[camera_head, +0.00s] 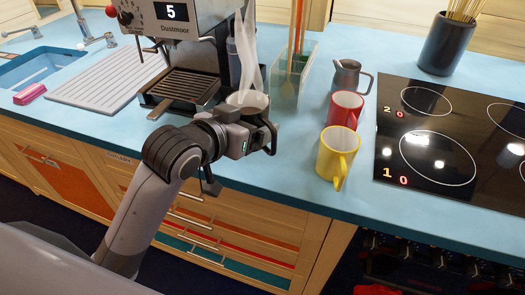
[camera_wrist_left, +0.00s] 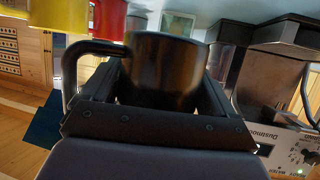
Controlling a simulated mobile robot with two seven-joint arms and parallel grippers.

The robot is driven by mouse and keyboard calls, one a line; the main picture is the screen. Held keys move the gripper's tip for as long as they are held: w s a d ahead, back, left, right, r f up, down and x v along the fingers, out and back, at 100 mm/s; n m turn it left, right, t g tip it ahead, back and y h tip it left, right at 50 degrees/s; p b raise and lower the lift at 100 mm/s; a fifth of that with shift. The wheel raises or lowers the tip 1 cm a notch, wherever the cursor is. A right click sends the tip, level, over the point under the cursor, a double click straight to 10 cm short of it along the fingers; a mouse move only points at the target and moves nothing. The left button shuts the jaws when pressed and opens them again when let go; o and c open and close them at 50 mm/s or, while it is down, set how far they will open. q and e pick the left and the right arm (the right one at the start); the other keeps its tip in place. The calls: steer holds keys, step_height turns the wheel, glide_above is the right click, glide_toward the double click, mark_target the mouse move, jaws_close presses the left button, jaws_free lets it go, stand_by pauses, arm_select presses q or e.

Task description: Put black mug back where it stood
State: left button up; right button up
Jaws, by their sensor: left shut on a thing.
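The black mug (camera_wrist_left: 165,65) fills the middle of the left wrist view, with its dark handle (camera_wrist_left: 72,62) on the left. My left gripper (camera_wrist_left: 160,92) is shut on it, one finger on each side of its body. In the head view my left gripper (camera_head: 258,128) is over the front of the blue counter, in front of the coffee machine (camera_head: 185,25). There the mug is mostly hidden behind the gripper. A pale round rim (camera_head: 247,100) with white steam shows just behind it. I cannot tell whether the mug touches the counter. My right gripper is out of view.
A yellow mug (camera_head: 333,160) and a red mug (camera_head: 344,109) stand right of the gripper. A steel jug (camera_head: 348,77) and a clear container (camera_head: 290,80) are behind. A black hob (camera_head: 450,140) lies at right. Blue counter (camera_head: 285,160) is bare between gripper and yellow mug.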

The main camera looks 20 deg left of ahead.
arm_select(q)
steer(key=w+r+m+h, duration=0.2)
steer(key=w+r, duration=0.3)
steer(key=r, duration=0.6)
steer(key=shift+g+h, duration=0.3)
steer(key=f, duration=1.9)
steer(key=shift+w+d+f+b, duration=0.2)
steer(key=shift+w+d+b, duration=0.05)
steer(key=shift+d+b, duration=0.15)
steer(key=shift+f, duration=0.1)
steer(key=o, duration=1.3)
steer(key=shift+f, duration=0.15)
steer(key=shift+o, duration=0.2)
steer(key=shift+s+a, duration=0.1)
steer(key=v, duration=1.2)
steer(key=shift+r, duration=0.25)
steer(key=shift+f, duration=0.1)
